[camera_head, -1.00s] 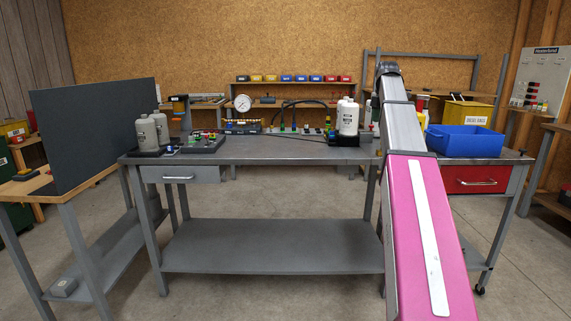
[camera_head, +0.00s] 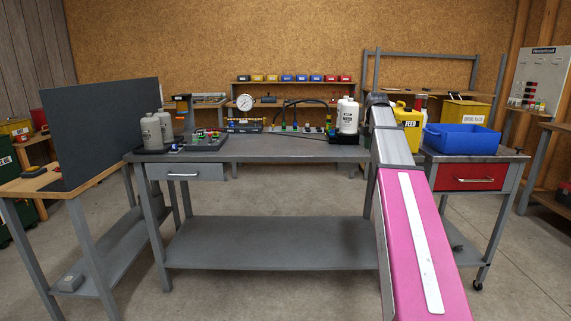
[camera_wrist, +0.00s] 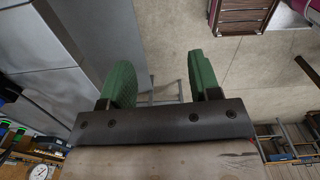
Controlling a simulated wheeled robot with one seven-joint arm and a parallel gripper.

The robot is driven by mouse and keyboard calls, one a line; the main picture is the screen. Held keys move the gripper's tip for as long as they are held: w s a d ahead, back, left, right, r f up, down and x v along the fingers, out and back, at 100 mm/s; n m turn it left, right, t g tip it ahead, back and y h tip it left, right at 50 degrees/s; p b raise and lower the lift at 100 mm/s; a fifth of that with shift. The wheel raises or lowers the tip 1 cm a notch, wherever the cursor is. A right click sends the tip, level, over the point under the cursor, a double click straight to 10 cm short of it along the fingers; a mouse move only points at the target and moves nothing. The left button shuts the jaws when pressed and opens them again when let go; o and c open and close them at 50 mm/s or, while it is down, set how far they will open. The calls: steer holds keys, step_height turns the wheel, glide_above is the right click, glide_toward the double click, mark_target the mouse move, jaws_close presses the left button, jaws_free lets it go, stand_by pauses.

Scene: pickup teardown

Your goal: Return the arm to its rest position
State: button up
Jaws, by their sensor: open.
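My arm (camera_head: 409,230), pink with a white stripe and a grey upper link, rises from the lower right in the head view and stands in front of the bench's right part. Its far end bends away at a dark joint (camera_head: 377,98), and my gripper is hidden from the head view. In the wrist view my gripper (camera_wrist: 158,78) shows two green fingers spread apart with nothing between them. Bare concrete floor shows beyond the fingers.
The grey bench (camera_head: 270,150) carries white bottles (camera_head: 347,117), grey bottles (camera_head: 157,131) and small fittings (camera_head: 205,138). A yellow FEED jug (camera_head: 408,120) and a blue bin (camera_head: 462,138) stand right of my arm. A dark panel (camera_head: 105,130) stands at left.

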steer(key=s+a+f+m, duration=0.5)
steer(key=s+f, duration=0.3)
steer(key=f, duration=0.6)
steer(key=s+a+f+m, duration=0.5)
steer(key=s+f+m, duration=0.2)
steer(key=f, duration=0.7)
steer(key=s+a+f+m, duration=0.5)
steer(key=s+f+m, duration=0.2)
steer(key=s+f, duration=0.4)
step_height(320, 180, down, 3)
steer(key=shift+f, duration=0.2)
